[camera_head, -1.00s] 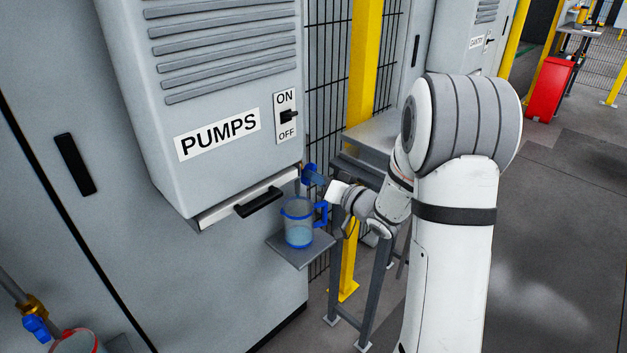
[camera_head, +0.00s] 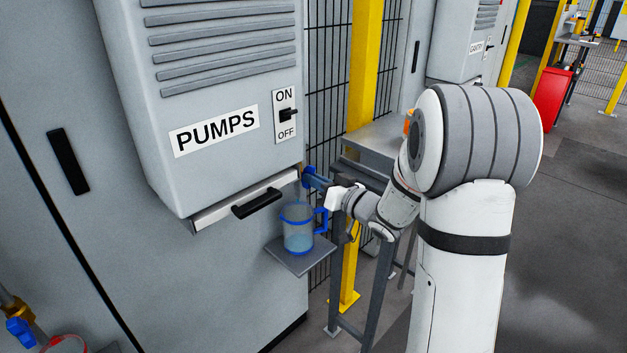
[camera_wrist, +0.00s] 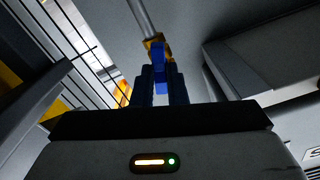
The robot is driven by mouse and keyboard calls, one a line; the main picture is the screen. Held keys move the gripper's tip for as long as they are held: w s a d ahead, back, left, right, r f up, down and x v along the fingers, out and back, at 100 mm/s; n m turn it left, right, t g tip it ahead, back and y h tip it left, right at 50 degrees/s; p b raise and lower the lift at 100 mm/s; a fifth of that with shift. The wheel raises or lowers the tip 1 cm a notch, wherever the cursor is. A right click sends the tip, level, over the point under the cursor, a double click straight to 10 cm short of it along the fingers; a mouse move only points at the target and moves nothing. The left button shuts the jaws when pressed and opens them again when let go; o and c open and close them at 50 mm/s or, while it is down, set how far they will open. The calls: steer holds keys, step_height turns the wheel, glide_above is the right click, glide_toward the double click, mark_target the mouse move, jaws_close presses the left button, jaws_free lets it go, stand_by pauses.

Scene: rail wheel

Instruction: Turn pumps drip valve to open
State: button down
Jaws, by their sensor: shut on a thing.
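The PUMPS cabinet (camera_head: 215,100) stands at the left in the head view. The drip valve has a blue handle (camera_wrist: 159,62) on a brass body (camera_wrist: 154,42) at the end of a grey pipe, seen in the wrist view. My gripper (camera_head: 312,180) is at the valve, just below and right of the cabinet's corner. Its two dark blue fingers (camera_wrist: 158,86) are shut on the blue handle, one on each side. In the head view my gripper mostly hides the valve. A clear jug with blue trim (camera_head: 298,232) stands below the valve with some liquid inside.
The jug rests on a small grey shelf (camera_head: 292,262) fixed to the cabinet. A black drawer handle (camera_head: 257,203) is close on the left. A grey table (camera_head: 385,140), a yellow post (camera_head: 362,70) and mesh fencing (camera_head: 325,60) stand behind my arm.

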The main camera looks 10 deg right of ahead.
steer(key=shift+f+n+b, duration=0.25)
steer(key=shift+n+b, duration=1.55)
steer(key=shift+b, duration=0.25)
steer(key=c, duration=1.3)
jaws_free()
steer(key=shift+r, duration=0.25)
steer(key=shift+p+v, duration=0.35)
steer(key=shift+v, duration=3.15)
